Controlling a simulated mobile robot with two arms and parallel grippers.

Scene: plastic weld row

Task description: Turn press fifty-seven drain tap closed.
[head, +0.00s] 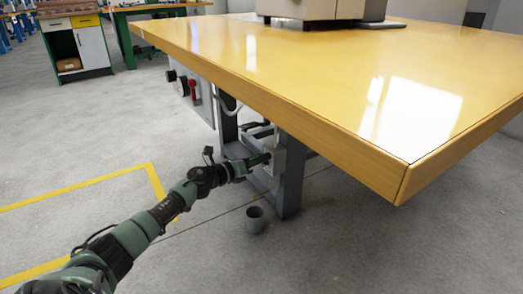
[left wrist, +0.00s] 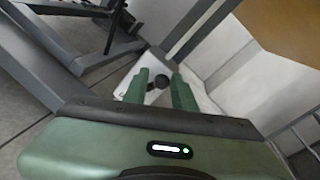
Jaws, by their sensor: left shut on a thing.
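My left arm reaches under the table's edge from the left. Its gripper (head: 264,158) is at a grey plate (head: 278,157) by the table leg, and its fingers are partly hidden there. In the left wrist view, the two green fingers (left wrist: 160,90) stand on either side of a dark round knob, the drain tap handle (left wrist: 158,82), in front of a pale plate (left wrist: 128,82). The gripper is shut on this handle. The tap's body and the angle of its handle cannot be made out. My right gripper is in neither view.
The yellow-topped table (head: 300,75) overhangs the arm. Its grey leg (head: 291,180) stands close beside the gripper. A grey cup (head: 256,220) is on the floor below. A panel with a red handle (head: 192,88) hangs behind. The floor to the left is clear.

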